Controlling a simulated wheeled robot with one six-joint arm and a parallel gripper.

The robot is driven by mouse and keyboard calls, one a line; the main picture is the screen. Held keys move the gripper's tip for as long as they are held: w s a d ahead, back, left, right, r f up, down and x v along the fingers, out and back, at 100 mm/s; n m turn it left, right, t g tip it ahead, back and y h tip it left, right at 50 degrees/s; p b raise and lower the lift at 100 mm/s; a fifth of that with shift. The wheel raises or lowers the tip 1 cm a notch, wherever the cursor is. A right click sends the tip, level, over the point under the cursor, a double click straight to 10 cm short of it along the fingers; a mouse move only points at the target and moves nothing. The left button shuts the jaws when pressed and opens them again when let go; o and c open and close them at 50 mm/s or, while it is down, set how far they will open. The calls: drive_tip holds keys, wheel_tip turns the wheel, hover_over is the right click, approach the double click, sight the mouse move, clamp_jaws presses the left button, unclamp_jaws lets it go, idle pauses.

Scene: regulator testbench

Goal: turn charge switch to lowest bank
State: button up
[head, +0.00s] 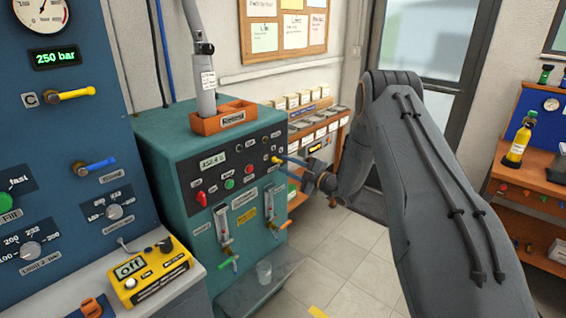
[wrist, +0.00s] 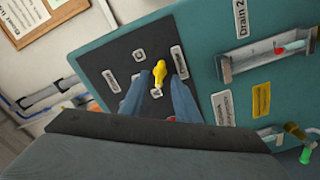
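A small yellow switch knob (wrist: 158,74) sits on the dark panel (wrist: 118,62) of the teal cabinet, with small labels around it that I cannot read. I cannot confirm from lettering that it is the charge switch. In the wrist view the knob points roughly up and down the picture. My gripper (wrist: 160,78) has its two blue fingers apart, one on each side of the knob, with gaps visible. In the head view my gripper (head: 280,158) is at the right part of the teal cabinet's panel (head: 228,168). How close the fingertips are to the panel is unclear.
The panel also carries a red switch (head: 202,199) and a green button (head: 229,184). Two flow tubes with valves hang below. A blue panel (head: 75,130) with gauge and knobs stands at the left. An orange tray (head: 223,117) lies on the cabinet.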

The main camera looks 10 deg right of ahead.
sight(277, 161)
drive_tip(key=shift+x, duration=1.3)
clamp_jaws()
